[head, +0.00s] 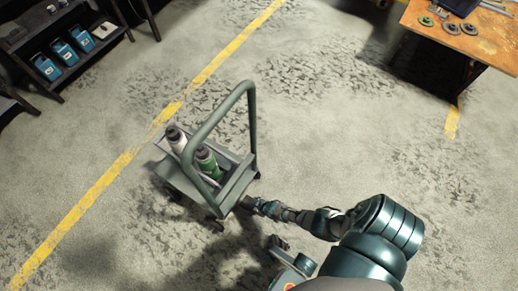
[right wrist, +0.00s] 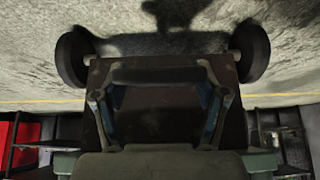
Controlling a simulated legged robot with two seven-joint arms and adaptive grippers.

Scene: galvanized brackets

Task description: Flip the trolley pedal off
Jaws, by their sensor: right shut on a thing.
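The grey trolley (head: 183,176) stands on the concrete floor in the head view, with a tall tubular handle (head: 253,130) and small dark wheels. My right gripper (head: 249,203) is low at the trolley's right end, near the floor. In the right wrist view my gripper's fingers (right wrist: 160,88) are shut on a dark bar, which looks like the trolley pedal (right wrist: 158,75). A dark brown plate (right wrist: 150,115) lies behind it, with two wheels (right wrist: 252,50) at the sides. The pedal is hidden in the head view. My left gripper does not show.
A dark shelf (head: 50,22) with blue containers is at the top left. An orange-topped workbench (head: 490,45) is at the top right. Floor around the trolley is clear.

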